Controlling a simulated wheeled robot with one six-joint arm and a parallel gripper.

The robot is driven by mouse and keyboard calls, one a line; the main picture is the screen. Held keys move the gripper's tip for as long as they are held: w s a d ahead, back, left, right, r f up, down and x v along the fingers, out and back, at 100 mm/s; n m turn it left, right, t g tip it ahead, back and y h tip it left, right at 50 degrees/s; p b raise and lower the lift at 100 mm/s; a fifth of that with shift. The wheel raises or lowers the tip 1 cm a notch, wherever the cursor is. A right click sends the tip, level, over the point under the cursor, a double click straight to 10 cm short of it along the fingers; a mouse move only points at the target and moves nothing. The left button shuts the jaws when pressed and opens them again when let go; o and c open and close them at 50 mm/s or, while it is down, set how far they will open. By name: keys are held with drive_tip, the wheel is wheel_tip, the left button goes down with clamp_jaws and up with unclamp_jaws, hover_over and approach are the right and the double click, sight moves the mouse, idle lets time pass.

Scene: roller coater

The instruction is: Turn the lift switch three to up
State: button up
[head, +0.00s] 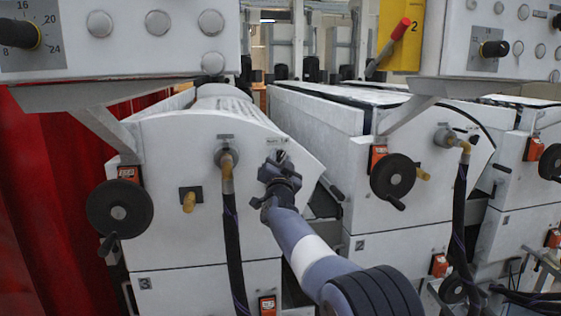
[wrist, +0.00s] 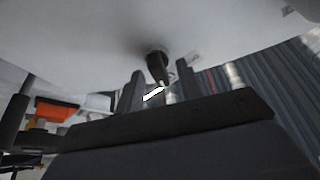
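A small black rotary switch (wrist: 156,66) with a white mark on its end sticks out of the pale machine panel in the wrist view. In the head view it is mostly hidden behind my gripper (head: 280,171), at a small label plate on the left machine's end face. My gripper, also in the wrist view (wrist: 159,88), is open. Its dark fingers stand apart on the left and right of the switch in that picture. Whether they touch it, I cannot tell. The label is too small to read, so the switch's number and setting cannot be told.
A yellow-capped hose fitting (head: 227,160), a brass knob (head: 189,200) and a black handwheel (head: 119,209) are on the same face, left of my gripper. A second handwheel (head: 393,175) is on the machine to the right. A control box (head: 120,38) overhangs the upper left.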

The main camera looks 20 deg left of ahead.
drive_tip(key=shift+s, duration=0.1)
drive_tip(key=b+v, duration=0.4)
drive_tip(key=v, duration=0.6)
drive_tip(key=shift+s, duration=0.3)
drive_tip(key=shift+w, duration=0.1)
drive_tip(key=shift+p+x, duration=2)
drive_tip(key=shift+x, duration=3.3)
drive_tip(key=shift+f, duration=0.1)
